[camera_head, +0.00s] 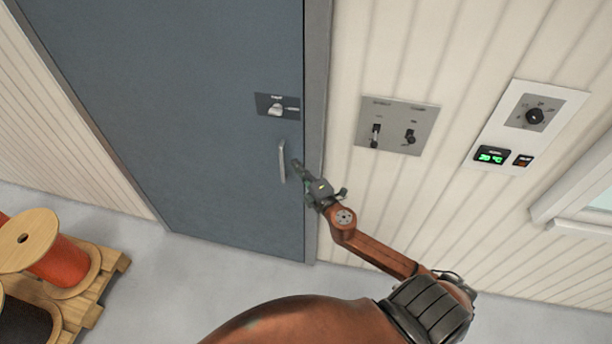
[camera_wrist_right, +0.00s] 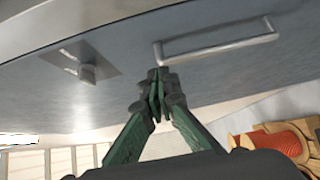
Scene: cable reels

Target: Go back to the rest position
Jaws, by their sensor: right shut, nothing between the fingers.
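My right gripper (camera_head: 298,166) is shut and empty, close to the right of the vertical door handle (camera_head: 282,161) on the grey-blue door (camera_head: 200,120). In the right wrist view the shut green fingers (camera_wrist_right: 157,80) point toward the door, near one end of the metal handle (camera_wrist_right: 220,42); whether they touch it I cannot tell. The door looks closed in its frame. My left gripper is not in view.
A latch plate (camera_head: 278,107) sits above the handle. Right of the door are a switch panel (camera_head: 396,140) and a thermostat panel (camera_head: 525,127). A red cable reel (camera_head: 58,262) stands on a wooden pallet (camera_head: 100,290) at lower left. The grey floor (camera_head: 190,275) before the door is clear.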

